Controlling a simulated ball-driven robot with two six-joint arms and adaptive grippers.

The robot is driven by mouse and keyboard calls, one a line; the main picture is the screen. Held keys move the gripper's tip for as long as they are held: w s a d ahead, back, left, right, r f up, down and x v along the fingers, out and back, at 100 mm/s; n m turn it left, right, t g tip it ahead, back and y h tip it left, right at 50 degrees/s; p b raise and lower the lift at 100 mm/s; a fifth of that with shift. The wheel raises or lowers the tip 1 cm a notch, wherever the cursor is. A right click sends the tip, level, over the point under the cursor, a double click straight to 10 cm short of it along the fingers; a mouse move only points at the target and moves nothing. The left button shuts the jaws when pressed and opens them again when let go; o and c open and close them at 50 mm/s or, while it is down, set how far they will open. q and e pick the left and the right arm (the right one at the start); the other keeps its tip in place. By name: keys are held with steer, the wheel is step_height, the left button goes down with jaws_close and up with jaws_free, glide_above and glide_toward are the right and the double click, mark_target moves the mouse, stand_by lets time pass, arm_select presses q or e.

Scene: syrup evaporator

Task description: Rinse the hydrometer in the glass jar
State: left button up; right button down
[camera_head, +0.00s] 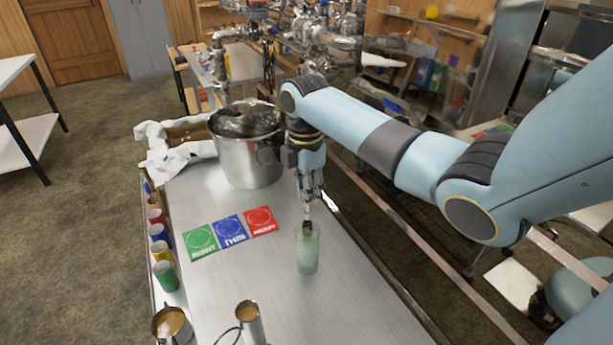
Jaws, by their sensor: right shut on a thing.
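The glass jar (307,256) stands upright on the metal table, pale green and see-through. My right gripper (308,200) points down right above it and is shut on the hydrometer (307,218), a thin dark-topped piece. The hydrometer's upper part shows between the fingers and the jar's rim. Its lower end appears to be inside the jar, but I cannot tell how deep. My left gripper is not in view.
A large steel pot (250,160) stands behind the jar. Green, blue and red cards (230,231) lie left of it. Several colored cups (163,252) line the table's left edge. Metal cups of brown liquid (172,324) stand at the front. The table (340,310) is clear right of the jar.

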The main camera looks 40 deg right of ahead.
mark_target(306, 219)
steer(key=shift+f+b, duration=0.7)
steer(key=shift+f, duration=0.75)
steer(key=shift+f+b, duration=1.5)
steer(key=shift+f, duration=1.15)
steer(key=shift+r, duration=0.15)
steer(key=shift+r+p, duration=0.4)
steer(key=shift+p, duration=0.35)
steer(key=shift+f, duration=0.25)
steer(key=shift+f, duration=0.3)
steer(key=shift+r, duration=0.1)
